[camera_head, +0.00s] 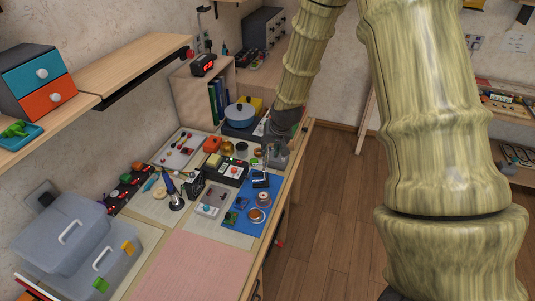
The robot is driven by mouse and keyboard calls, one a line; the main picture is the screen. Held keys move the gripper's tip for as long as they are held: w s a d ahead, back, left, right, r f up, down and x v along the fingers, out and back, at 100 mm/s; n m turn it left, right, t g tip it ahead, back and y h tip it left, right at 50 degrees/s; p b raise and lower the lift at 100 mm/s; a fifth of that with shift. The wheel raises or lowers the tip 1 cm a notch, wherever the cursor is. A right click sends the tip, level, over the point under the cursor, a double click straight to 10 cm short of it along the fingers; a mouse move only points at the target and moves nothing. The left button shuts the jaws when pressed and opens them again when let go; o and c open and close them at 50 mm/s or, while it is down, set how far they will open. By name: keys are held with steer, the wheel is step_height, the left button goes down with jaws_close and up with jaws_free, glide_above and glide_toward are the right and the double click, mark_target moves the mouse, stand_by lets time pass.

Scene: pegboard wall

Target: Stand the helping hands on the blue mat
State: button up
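The blue mat (239,227) lies on the workbench near its right edge. On it are copper-coloured spools (257,215), small green pieces (230,217) and a dark item (261,180) at its far end. A small upright tool with a dark round base (176,204) stands left of the mat; it may be the helping hands, but it is too small to be sure. My gripper (276,156) is low over the bench beyond the mat, near its right edge. Its fingers are small and partly hidden, so I cannot tell whether they are open or what they touch.
A grey tray with a light-blue piece (208,210) lies left of the mat. A black device (234,170) and a blue pot (240,112) stand farther back. Grey lidded bins (67,238) fill the near left. The pink mat (196,268) in front is clear.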

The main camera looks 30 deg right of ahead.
steer(key=shift+v, duration=0.95)
